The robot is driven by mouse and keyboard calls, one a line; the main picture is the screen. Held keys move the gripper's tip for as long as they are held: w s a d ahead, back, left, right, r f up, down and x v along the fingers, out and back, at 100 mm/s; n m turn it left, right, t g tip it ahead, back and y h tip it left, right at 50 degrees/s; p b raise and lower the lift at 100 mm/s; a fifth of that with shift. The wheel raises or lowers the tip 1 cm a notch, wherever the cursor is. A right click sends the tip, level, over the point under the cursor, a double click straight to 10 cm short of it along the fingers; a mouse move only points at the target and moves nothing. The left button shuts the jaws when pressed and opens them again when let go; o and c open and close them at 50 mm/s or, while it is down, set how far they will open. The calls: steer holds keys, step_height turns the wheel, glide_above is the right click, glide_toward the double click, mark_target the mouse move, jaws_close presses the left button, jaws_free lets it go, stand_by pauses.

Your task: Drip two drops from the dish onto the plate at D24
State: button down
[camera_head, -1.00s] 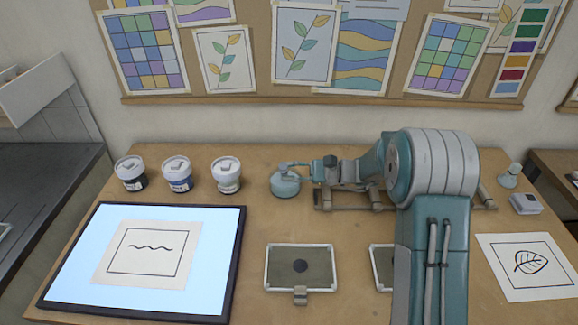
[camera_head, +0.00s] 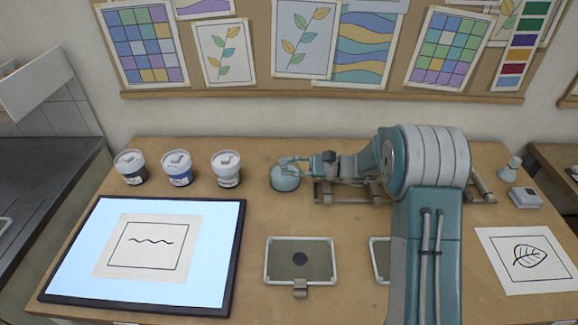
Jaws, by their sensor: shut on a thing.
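A round teal dish (camera_head: 286,183) stands at the back middle of the table. My gripper (camera_head: 288,162) is over its top, with the arm reaching in from the right. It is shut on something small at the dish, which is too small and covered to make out. Below the dish lies a plate (camera_head: 318,262) in a pale frame with a clip at its front edge and a dark round spot in its middle. A second framed plate (camera_head: 377,262) lies to its right, mostly hidden by my arm. No D24 label is readable on either plate.
Three lidded paint pots (camera_head: 177,175) stand left of the dish. A lit panel (camera_head: 210,290) with a wavy-line drawing fills the left. A rack (camera_head: 322,193) lies behind my arm. A leaf drawing (camera_head: 488,280), a small bottle (camera_head: 510,170) and a grey box (camera_head: 525,198) are at the right.

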step_height(320, 180, up, 8)
steer(key=s, duration=0.2)
steer(key=shift+s, duration=0.3)
stand_by(1.0)
steer(key=shift+r, duration=0.1)
